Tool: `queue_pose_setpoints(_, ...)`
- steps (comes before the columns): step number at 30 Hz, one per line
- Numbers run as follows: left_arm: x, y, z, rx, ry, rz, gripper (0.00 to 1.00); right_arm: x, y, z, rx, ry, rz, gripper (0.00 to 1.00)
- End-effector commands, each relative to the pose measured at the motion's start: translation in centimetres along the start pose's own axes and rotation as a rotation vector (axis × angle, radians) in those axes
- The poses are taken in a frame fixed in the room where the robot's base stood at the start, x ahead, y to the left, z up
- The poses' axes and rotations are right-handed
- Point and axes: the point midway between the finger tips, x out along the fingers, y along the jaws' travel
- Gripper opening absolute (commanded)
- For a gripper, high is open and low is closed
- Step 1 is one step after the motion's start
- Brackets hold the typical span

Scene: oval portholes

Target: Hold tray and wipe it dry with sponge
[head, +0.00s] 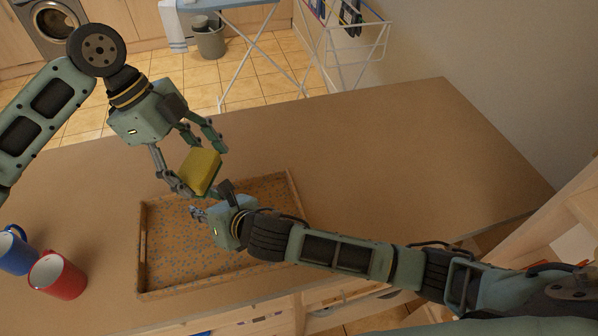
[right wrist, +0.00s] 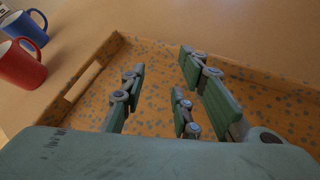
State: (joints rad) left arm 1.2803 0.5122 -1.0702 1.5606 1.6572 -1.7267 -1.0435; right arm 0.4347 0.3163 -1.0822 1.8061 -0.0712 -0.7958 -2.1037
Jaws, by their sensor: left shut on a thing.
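A yellow sponge (head: 201,168) with a green side is held in my left gripper (head: 203,166), which is shut on it above the far side of the tray. The orange tray (head: 165,282) with grey speckles lies on the brown counter. My right gripper (head: 207,203) is over the tray, just below the sponge in the head view, and hides part of the tray. In the right wrist view its fingers (right wrist: 160,88) are spread with nothing between them, and the tray's speckled floor (right wrist: 155,118) shows behind them.
A red mug (head: 60,277) and a blue mug (head: 14,252) stand on the counter left of the tray. The counter (head: 400,150) is clear to the right. An ironing board and a drying rack (head: 345,40) stand on the floor beyond.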

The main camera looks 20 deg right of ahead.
Motion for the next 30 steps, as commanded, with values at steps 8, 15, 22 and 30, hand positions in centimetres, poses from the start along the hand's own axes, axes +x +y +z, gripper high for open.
queue_pose_setpoints(8, 0.0, 0.0, 0.0, 0.000, 0.000, 0.000, 0.58, -1.4, -8.7, 1.2, 0.146, 0.309, -0.226, 0.29)
queue_pose_setpoints(15, 0.0, 0.0, 0.0, 0.000, 0.000, 0.000, 0.58, -6.8, -13.3, 2.7, 0.239, 0.596, -0.388, 0.29)
queue_pose_setpoints(22, 0.0, 0.0, 0.0, 0.000, 0.000, 0.000, 0.58, -13.2, -14.9, 4.5, 0.264, 0.834, -0.480, 0.29)
queue_pose_setpoints(30, 0.0, 0.0, 0.0, 0.000, 0.000, 0.000, 0.58, -16.6, -15.2, 5.2, 0.264, 0.952, -0.509, 0.29)
